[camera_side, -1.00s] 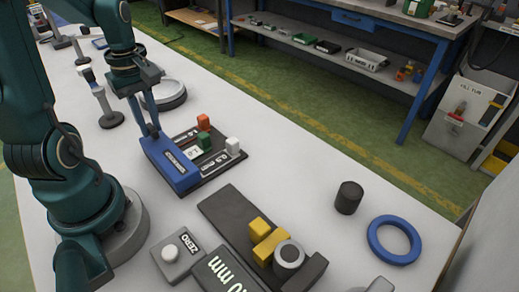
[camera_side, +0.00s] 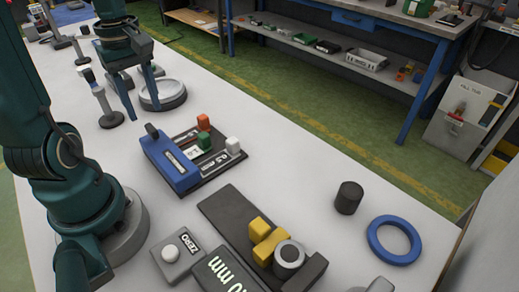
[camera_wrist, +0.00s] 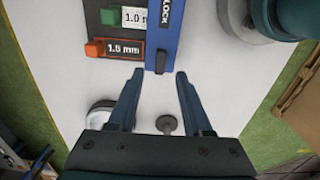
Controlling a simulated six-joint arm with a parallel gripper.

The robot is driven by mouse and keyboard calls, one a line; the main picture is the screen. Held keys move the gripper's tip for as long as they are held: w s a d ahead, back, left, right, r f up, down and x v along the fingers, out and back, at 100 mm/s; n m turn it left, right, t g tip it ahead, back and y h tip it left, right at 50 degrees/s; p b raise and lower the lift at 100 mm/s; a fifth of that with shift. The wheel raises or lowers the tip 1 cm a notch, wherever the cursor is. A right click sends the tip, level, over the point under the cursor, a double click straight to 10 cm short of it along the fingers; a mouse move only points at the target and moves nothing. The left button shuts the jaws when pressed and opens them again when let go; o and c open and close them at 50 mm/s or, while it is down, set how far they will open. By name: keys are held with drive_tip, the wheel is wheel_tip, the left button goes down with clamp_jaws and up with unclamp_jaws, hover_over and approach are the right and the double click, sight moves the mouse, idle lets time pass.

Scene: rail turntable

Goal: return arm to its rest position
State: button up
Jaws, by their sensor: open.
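My gripper (camera_side: 144,112) is open and empty above the white bench, beyond the blue lock block (camera_side: 172,170). In the wrist view its two fingers (camera_wrist: 160,74) are spread, with the dark lever (camera_wrist: 160,61) of the blue block past their tips. In the side view the dark lever (camera_side: 151,131) stands up at the block's far end, apart from the fingers. My arm is raised over the left of the bench.
Beside the blue block, a dark plate carries red (camera_side: 203,122), green (camera_side: 204,141) and white (camera_side: 233,145) pieces. A round white dish (camera_side: 163,97) stands close behind my gripper. A dark post (camera_side: 110,119) stands left of it. A blue ring (camera_side: 394,240) lies front right.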

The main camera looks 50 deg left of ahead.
drive_tip(key=shift+r, duration=0.15)
drive_tip(key=d+r+m+t, duration=0.2)
drive_tip(key=d+m, duration=0.5)
drive_tip(key=m, duration=0.2)
drive_tip(key=d+r+m+t, duration=0.1)
drive_tip(key=d+m+t, duration=0.2)
drive_tip(key=d+m, duration=0.5)
drive_tip(key=shift+s+d+r+m+t, duration=0.3)
drive_tip(key=shift+r+m, duration=0.1)
drive_tip(key=shift+m, duration=0.2)
